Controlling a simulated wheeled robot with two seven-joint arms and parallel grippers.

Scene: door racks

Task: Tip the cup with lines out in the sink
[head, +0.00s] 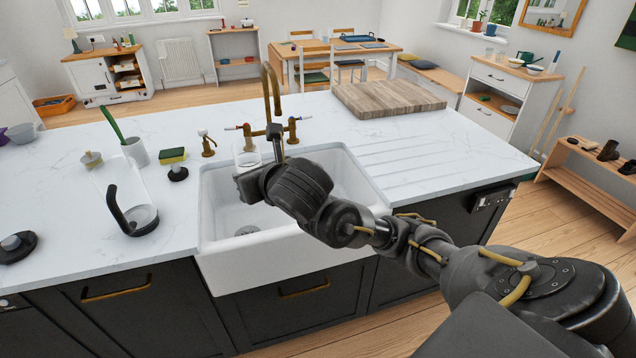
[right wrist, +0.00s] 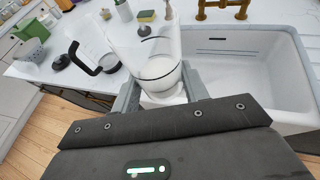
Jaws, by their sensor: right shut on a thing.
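The clear cup with lines (head: 247,158) is over the back left part of the white sink (head: 350,172). My right gripper (head: 246,176) is shut on it. In the right wrist view the cup (right wrist: 152,47) stands between the two fingers (right wrist: 162,92), with a dark line on its wall and a whitish round area low inside. I cannot tell whether that is liquid or the base. In the head view the cup looks about upright. The sink (right wrist: 250,65) lies to the cup's right in the wrist view. My left gripper is not in view.
A brass tap (head: 271,100) rises behind the sink. A clear jug with a dark handle (head: 117,210), a sponge (head: 172,155) on a holder and a white pot (head: 136,151) stand left of the sink. A wooden board (head: 388,98) lies at the back right.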

